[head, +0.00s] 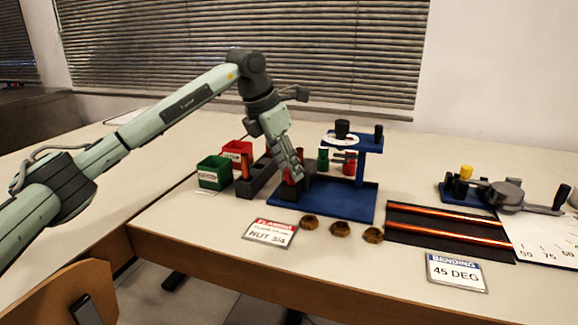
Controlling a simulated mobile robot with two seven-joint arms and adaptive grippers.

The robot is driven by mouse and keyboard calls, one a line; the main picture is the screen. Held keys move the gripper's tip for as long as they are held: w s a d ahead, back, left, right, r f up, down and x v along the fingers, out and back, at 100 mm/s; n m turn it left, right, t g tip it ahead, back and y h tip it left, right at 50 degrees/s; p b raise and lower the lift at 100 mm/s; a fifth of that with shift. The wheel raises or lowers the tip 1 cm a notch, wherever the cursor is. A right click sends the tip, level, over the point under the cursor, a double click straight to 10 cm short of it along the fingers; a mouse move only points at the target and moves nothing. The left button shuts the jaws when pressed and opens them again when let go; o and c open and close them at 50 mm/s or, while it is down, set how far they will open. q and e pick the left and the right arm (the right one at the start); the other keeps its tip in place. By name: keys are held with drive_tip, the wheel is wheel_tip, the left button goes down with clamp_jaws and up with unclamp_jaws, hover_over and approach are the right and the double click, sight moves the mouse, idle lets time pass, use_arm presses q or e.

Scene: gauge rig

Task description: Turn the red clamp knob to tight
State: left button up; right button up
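My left gripper (294,177) points down at the left end of the blue rig base (335,205). A small red part, which looks like the red clamp knob (288,177), shows at its fingertips, mostly hidden by them. I cannot tell whether the fingers are closed on it or only around it. The knob's tight mark is not visible. The blue rig has a raised plate with a white dial (338,140) and a black knob (342,128) on top. My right gripper is not in view.
Green (214,172) and red (237,150) bins and a grey holder (258,178) stand left of the rig. Several brass nuts, a "NUT 3/4" sign (269,232) and copper rods on a black mat (436,247) lie in front and right. A bender (510,195) is farther right.

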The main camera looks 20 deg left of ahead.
use_arm(q)
drive_tip(key=shift+w+f, duration=0.15)
drive_tip(key=shift+f, duration=0.15)
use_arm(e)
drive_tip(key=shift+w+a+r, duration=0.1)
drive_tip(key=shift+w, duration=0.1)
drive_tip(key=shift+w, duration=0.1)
use_arm(q)
clamp_jaws()
drive_tip(key=shift+r, duration=0.1)
drive_tip(key=shift+m+p, duration=0.5)
drive_tip(key=shift+m, duration=0.1)
drive_tip(key=shift+m+g+h, duration=0.3)
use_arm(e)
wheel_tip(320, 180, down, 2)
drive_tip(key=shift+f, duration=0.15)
